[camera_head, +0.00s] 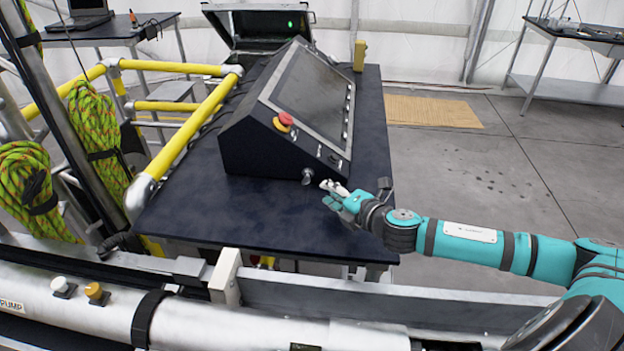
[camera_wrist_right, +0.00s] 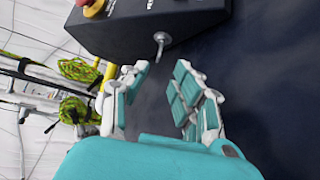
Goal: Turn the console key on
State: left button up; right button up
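The dark console (camera_head: 295,110) stands on a dark blue table, with a screen, a red emergency button (camera_head: 283,121) and small controls on its sloped face. The console key (camera_head: 307,176) is a silver piece that sticks out of the console's low front side. In the right wrist view the key (camera_wrist_right: 160,42) lies beyond the fingertips, roughly between their lines. My right gripper (camera_head: 334,190) is just right of the key, and the wrist view shows its fingers (camera_wrist_right: 160,80) apart with nothing between them. They look clear of the key. My left gripper is not in view.
The table (camera_head: 200,215) has bare top in front of and left of the console. Yellow railings (camera_head: 180,150) run along its left side, with coiled green ropes (camera_head: 95,135) nearby. A metal rail with a pipe (camera_head: 240,310) crosses the front. An open case (camera_head: 262,25) stands behind.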

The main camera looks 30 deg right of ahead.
aim_at(307, 179)
jog(key=p+x, duration=0.1)
jog(key=x, duration=0.8)
jog(key=shift+p, duration=0.3)
jog(key=shift+s, duration=0.1)
jog(key=shift+c, duration=0.2)
grip_shut()
